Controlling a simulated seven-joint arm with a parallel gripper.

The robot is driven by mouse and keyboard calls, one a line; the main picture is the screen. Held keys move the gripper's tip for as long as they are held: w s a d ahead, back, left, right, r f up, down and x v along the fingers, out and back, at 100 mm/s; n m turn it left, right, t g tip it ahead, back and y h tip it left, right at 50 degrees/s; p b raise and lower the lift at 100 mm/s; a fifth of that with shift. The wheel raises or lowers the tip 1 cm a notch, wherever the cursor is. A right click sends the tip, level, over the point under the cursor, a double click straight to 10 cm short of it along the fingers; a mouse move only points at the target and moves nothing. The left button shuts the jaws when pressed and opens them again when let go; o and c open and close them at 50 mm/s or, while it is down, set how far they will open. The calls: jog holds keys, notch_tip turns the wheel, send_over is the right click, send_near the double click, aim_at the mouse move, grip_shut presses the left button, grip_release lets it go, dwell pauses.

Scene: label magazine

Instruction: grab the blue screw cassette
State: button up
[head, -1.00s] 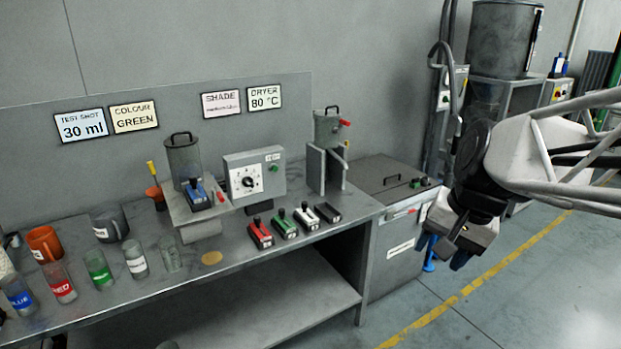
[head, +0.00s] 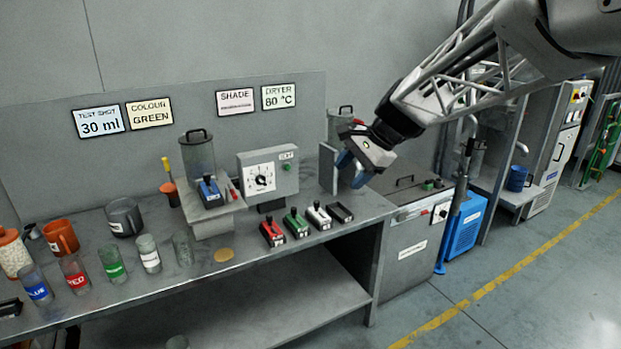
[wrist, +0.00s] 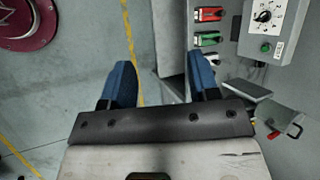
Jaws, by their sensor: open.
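The blue screw cassette (head: 209,190) sits on the grey block stand below the metal hopper, at the left of the dial box in the head view. My gripper (head: 349,172) is open and empty, in the air near the right end of the bench, to the right of the cassette. In the wrist view its two blue fingers (wrist: 163,82) are spread apart with nothing between them. The cassette is not visible in the wrist view.
Red (head: 272,231), green (head: 296,222), white (head: 318,214) and black (head: 341,212) cassettes lie along the front edge. The dial box (head: 268,176) stands behind them. Labelled cups and an orange mug (head: 62,237) fill the left.

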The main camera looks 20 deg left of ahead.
jog(key=w+a+f+m+g+y, duration=0.15)
jog(key=w+a, duration=0.35)
jog(key=a, duration=0.5)
jog(key=w+a+f+m+g+y, duration=0.1)
jog(key=w+a+f+m, duration=0.1)
jog(key=w+a, duration=0.6)
jog(key=m+g+y, duration=0.2)
jog(key=m+y, duration=0.1)
send_near(206, 174)
jog(key=a+f, duration=0.1)
jog(key=a, duration=0.1)
jog(key=shift+s+f, duration=0.2)
jog(key=shift+s, duration=0.1)
jog(key=shift+x, duration=1.2)
jog(key=shift+s, duration=0.1)
jog(key=shift+x, duration=2.6)
jog(key=shift+f, duration=0.1)
jog(key=shift+c, duration=0.4)
